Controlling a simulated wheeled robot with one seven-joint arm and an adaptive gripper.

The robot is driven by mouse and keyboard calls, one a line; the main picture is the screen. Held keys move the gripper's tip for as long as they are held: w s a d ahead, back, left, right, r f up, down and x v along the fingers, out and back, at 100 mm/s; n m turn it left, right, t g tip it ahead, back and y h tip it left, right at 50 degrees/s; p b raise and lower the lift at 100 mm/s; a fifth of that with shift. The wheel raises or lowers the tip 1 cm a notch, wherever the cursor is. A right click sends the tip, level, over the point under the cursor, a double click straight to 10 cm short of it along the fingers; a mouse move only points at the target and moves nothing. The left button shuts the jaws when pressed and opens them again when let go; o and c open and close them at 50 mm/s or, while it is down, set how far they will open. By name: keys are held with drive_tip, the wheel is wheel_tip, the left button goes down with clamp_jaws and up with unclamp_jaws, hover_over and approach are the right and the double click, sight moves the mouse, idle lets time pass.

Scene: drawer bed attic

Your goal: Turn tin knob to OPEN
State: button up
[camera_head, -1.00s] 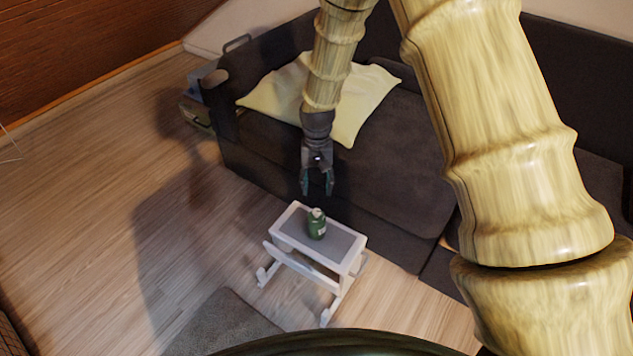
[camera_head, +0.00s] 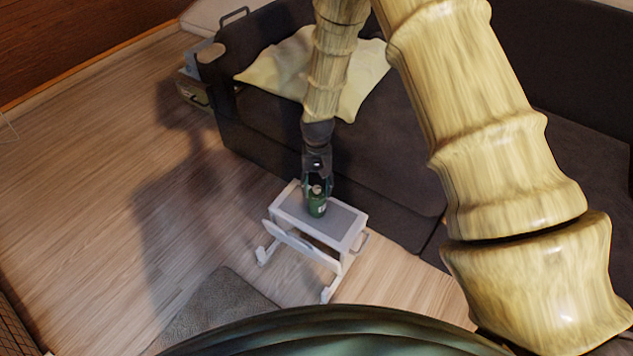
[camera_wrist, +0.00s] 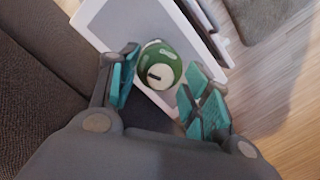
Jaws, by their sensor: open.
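The green tin (camera_head: 317,206) stands upright on the grey top of a small white side table (camera_head: 348,243). Its pale round knob (camera_head: 317,190) is on top, with a dark mark that shows in the wrist view (camera_wrist: 154,74). My gripper (camera_head: 317,190) points down at the tin's top, its fingers on either side of it. In the wrist view my gripper (camera_wrist: 160,92) is open, teal pads left and right of the tin, with a gap at least on the right. I cannot read any lettering, and the tin's lower part is mostly hidden from the wrist.
A dark sofa (camera_head: 395,185) with a cream blanket (camera_head: 275,70) stands directly behind the table. A grey rug (camera_head: 222,305) lies in front. The wood floor (camera_head: 80,190) to the left is clear. The tabletop around the tin is otherwise bare.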

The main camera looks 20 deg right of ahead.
clamp_jaws()
drive_tip(key=c, duration=0.8)
unclamp_jaws()
drive_tip(key=shift+c, duration=0.7)
